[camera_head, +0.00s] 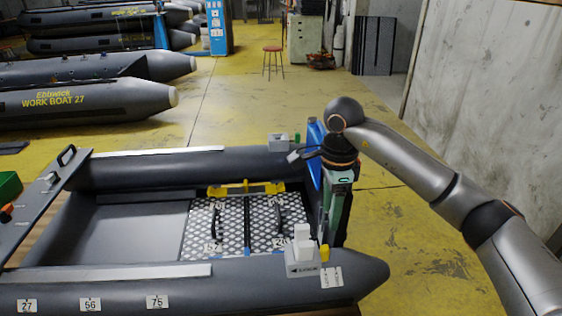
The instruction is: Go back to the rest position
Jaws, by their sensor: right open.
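My right arm comes in from the right and bends down at the wrist. My right gripper (326,225) points down beside the transom end of the near grey inflatable boat (130,272). It is open, and I see nothing held in it. Its fingertips are partly hidden among the fittings there, so I cannot tell whether they touch the boat. My left gripper is not in view.
The boat has a patterned floor panel (230,238) with dark handles and a grey bracket (302,258) on its near tube. Other inflatable boats (80,105) lie at the back left. A red stool (273,50) stands behind. Yellow floor (410,240) is open to the right.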

